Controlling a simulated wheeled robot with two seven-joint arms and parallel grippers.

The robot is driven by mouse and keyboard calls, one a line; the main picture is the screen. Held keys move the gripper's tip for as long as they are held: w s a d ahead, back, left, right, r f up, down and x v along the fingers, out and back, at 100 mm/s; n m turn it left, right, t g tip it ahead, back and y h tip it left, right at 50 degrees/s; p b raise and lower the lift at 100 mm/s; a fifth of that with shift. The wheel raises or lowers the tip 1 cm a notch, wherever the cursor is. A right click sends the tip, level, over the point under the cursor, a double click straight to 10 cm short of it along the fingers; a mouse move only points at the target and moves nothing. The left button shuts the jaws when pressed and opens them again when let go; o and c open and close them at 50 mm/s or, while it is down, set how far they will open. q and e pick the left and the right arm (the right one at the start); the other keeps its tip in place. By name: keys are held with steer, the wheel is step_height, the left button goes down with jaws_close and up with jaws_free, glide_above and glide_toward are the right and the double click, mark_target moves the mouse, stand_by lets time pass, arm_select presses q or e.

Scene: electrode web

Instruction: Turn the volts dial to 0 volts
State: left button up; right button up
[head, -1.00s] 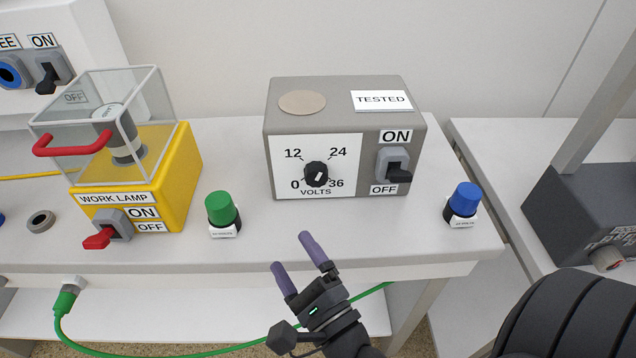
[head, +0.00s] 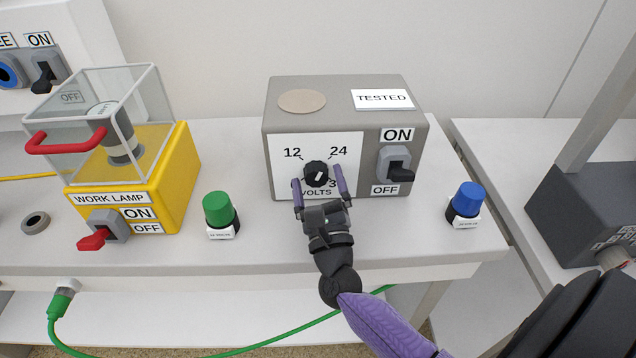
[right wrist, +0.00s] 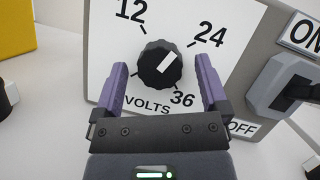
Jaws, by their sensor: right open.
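The volts dial (head: 316,173) is a round black knob with a white mark, on the white front plate (head: 284,140) of a grey box (head: 330,98). In the right wrist view the dial (right wrist: 160,66) has its mark slanting up right, toward 24. My right gripper (head: 319,184) is open, its two purple fingers to the left and right of the dial. In the right wrist view the gripper (right wrist: 160,75) shows a gap between each finger and the knob. The fingers and palm hide the 0 and part of the 36 in the head view. My left gripper is not in view.
An ON/OFF switch (head: 395,165) sits on the same box, right of the dial. A green button (head: 219,210) and a blue button (head: 467,200) stand left and right of the box. A yellow work lamp box (head: 180,175) stands further left.

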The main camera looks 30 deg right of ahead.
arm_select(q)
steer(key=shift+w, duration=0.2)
arm_select(e)
steer(key=shift+c, duration=0.3)
steer(key=shift+c, duration=1.1)
jaws_close()
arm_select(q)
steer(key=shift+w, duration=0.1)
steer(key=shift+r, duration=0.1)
